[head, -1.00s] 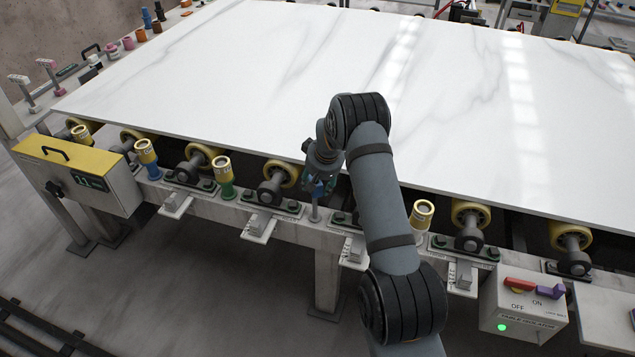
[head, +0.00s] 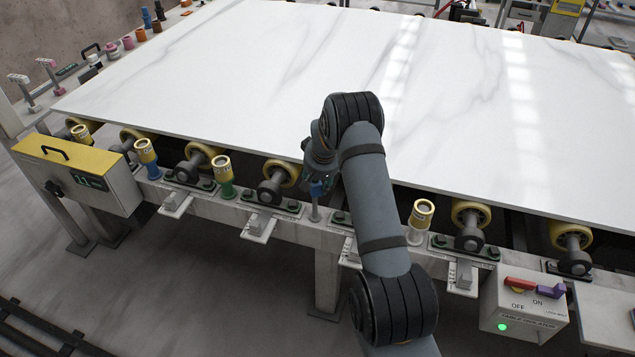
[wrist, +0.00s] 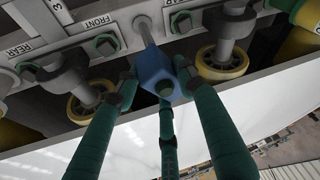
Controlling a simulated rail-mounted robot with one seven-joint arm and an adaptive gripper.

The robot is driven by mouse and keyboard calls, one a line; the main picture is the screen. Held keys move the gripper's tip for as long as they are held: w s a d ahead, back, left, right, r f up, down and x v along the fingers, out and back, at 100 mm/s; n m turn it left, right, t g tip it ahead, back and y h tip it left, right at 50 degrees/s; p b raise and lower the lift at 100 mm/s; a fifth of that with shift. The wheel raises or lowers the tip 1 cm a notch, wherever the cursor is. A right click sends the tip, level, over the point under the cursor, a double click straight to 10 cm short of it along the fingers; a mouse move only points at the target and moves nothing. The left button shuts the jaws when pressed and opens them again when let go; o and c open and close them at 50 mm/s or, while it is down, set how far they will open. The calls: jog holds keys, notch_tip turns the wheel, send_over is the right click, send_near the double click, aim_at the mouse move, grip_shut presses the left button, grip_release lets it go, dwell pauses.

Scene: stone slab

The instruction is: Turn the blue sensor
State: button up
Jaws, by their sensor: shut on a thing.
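The blue sensor (wrist: 156,68) is a small blue block on a grey post that rises from the frame rail. In the head view it shows as a small blue patch (head: 317,189) on its post, at the near edge of the slab and partly covered by my gripper (head: 318,176). In the wrist view the green fingers of my gripper (wrist: 157,76) stand around the block, one on each side and one below it. The gripper is shut on the sensor. The exact finger contact is partly hidden.
A white marble slab (head: 250,80) lies on yellow rollers just behind the sensor. Yellow-topped posts, one blue (head: 147,156) and one green (head: 224,176), stand to the left. An isolator box (head: 520,310) with red and purple switches is at right.

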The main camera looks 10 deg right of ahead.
jog(key=m+b, duration=0.2)
jog(key=shift+f+h+b, duration=0.3)
jog(key=shift+h+b, duration=0.1)
jog(key=shift+s+m+h+b, duration=0.1)
jog(key=shift+m+h+b, duration=0.2)
jog(key=shift+m+b, duration=0.75)
jog(key=m+b, duration=0.2)
jog(key=b, duration=0.1)
jog(key=shift+s+r+h, duration=0.1)
jog(key=shift+r+h, duration=0.2)
jog(key=shift+h, duration=0.1)
jog(key=shift+g+b, duration=0.3)
jog(key=shift+c, duration=0.2)
jog(key=o, duration=1.1)
jog(key=shift+o, duration=0.4)
jog(key=shift+r, duration=0.1)
